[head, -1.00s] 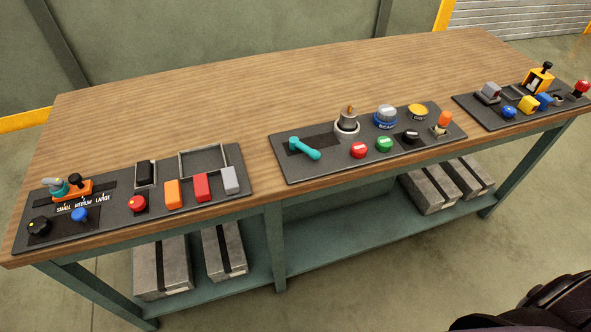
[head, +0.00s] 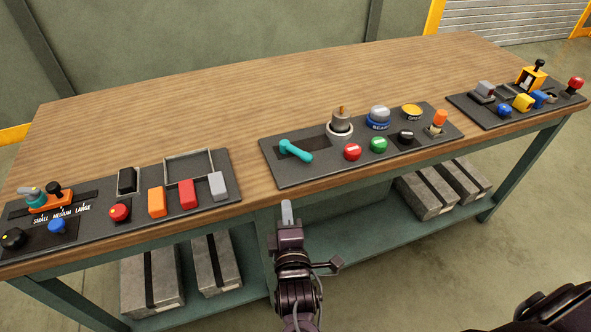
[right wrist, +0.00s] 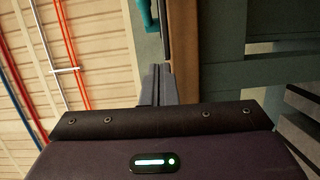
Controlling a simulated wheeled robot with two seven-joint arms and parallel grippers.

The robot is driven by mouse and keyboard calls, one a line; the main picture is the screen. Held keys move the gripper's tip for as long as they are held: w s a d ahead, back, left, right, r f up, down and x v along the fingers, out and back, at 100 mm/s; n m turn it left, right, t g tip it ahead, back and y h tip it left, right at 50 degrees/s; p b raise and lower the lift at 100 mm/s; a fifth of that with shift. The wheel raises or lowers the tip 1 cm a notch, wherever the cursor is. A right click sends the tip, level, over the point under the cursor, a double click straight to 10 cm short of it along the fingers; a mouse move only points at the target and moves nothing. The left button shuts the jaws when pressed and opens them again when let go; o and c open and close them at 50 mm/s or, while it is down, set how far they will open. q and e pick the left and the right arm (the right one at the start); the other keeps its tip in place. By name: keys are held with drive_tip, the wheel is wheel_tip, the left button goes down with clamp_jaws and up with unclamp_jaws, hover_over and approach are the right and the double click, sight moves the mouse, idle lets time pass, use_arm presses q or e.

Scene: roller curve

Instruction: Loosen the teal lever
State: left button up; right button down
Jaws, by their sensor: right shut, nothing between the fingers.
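The teal lever (head: 296,151) lies on the left part of the middle dark panel (head: 285,177), its handle pointing toward the lower right. It also shows in part at the top of the right wrist view (right wrist: 147,14). My right gripper (head: 287,204) is in front of the table's front edge, below and in front of the lever and apart from it. Its fingers are shut and empty, and they also show in the right wrist view (right wrist: 158,82). My left gripper is not in view.
A red button (head: 352,152) and a green button (head: 379,144) sit right of the lever. The left panel (head: 100,237) and right panel (head: 478,115) carry other controls. The wooden tabletop (head: 240,100) behind the panels is clear.

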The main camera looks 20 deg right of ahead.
sight(292, 175)
drive_tip(key=x, duration=0.3)
drive_tip(key=r+x, duration=0.1)
drive_tip(key=x, duration=0.2)
drive_tip(key=r+x, duration=0.1)
drive_tip(key=x, duration=0.2)
drive_tip(key=shift+w+d+p, duration=0.25)
drive_tip(key=shift+d+p, duration=0.05)
drive_tip(key=shift+p, duration=0.05)
drive_tip(key=shift+w+d+p, duration=0.3)
drive_tip(key=shift+w+d, duration=0.4)
drive_tip(key=shift+d, duration=0.35)
drive_tip(key=shift+w+d+f, duration=0.1)
drive_tip(key=shift+w+d, duration=0.25)
drive_tip(key=shift+d, duration=0.3)
